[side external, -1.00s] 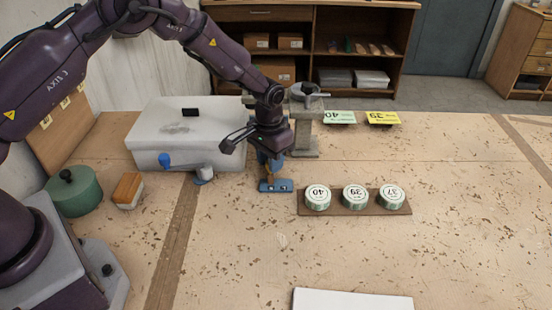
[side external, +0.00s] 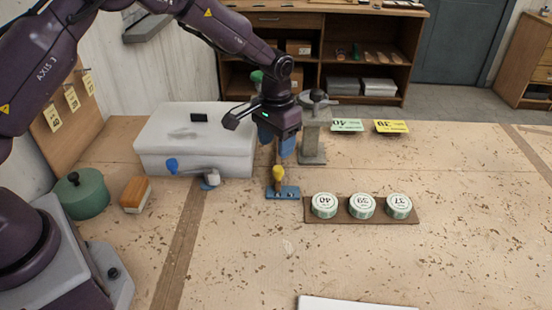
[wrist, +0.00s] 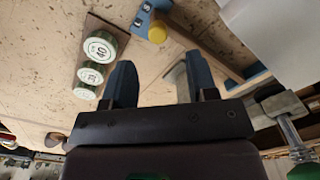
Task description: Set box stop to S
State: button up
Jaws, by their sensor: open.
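A small blue plate (side external: 284,193) with white marks lies on the bench left of the round tins, with a yellow-topped knob (side external: 278,174) standing toward its left part. I take this to be the box stop. In the wrist view the plate (wrist: 147,12) is at the top edge, with the yellow knob (wrist: 157,33) beside white letters that are too small to read surely. My gripper (side external: 277,148) is open and empty, above and slightly behind the knob, apart from it. Its blue fingers (wrist: 153,85) show clear space between them. Another blue lettered piece (wrist: 247,76) shows at right.
Tins marked 40 (side external: 324,205), 39 (side external: 362,205) and 37 (side external: 398,206) sit on a brown strip at right. A grey post (side external: 313,135) stands close behind my gripper. The front bench is mostly clear.

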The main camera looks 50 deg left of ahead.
notch_tip(320, 180, up, 6)
jog(key=shift+f, duration=0.1)
dwell(0.4)
jog(key=s+a+r+t, duration=0.1)
jog(key=s+r+t, duration=0.1)
jog(key=s+r, duration=0.3)
jog(key=s+a+r+t, duration=0.1)
jog(key=s+r, duration=0.5)
jog(key=s, duration=0.8)
jog(key=s+a+r+t, duration=0.2)
jog(key=s+r, duration=0.3)
jog(key=s, duration=0.4)
jog(key=shift+s+r+t, duration=0.3)
jog(key=shift+s+r, duration=0.05)
